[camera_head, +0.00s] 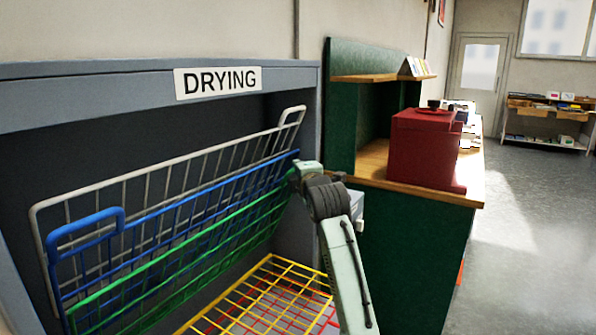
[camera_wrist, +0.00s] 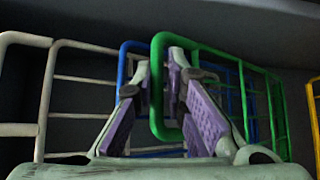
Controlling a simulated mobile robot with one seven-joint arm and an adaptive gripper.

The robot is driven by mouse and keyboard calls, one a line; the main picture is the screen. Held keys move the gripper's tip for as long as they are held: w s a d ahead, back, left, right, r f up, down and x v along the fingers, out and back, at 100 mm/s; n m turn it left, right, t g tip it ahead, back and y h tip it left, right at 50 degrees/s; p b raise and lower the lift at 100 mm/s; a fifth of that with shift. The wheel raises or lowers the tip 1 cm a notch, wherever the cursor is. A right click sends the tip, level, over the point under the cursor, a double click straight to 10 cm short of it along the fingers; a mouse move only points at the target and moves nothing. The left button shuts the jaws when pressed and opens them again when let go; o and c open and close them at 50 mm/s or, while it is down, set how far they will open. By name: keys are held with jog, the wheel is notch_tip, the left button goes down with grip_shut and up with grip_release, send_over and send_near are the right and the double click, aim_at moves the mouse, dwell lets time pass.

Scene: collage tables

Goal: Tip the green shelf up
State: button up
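The green shelf (camera_head: 185,257) is a wire rack, tilted up in front of the blue one inside the grey drying frame. Its rounded end loop (camera_wrist: 157,90) shows close in the wrist view. My gripper (camera_head: 300,172) is at the raised right end of the racks in the head view. In the wrist view the two purple-padded fingers of my gripper (camera_wrist: 160,75) flank the near bar of the green loop, one on each side. I cannot tell whether they press on it. My arm hides part of the rack's right end.
A blue rack (camera_head: 90,218) and a grey rack (camera_head: 38,225) stand tilted behind the green one. A yellow rack (camera_head: 285,268) lies flat below, over a red one (camera_head: 255,317). A green cabinet (camera_head: 415,245) with a red box (camera_head: 425,150) stands to the right.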

jog(key=o, duration=0.4)
jog(key=shift+c, duration=0.2)
jog(key=s+d, duration=0.1)
jog(key=s, duration=1.1)
jog(key=shift+d+r, duration=0.35)
jog(key=shift+d, duration=0.05)
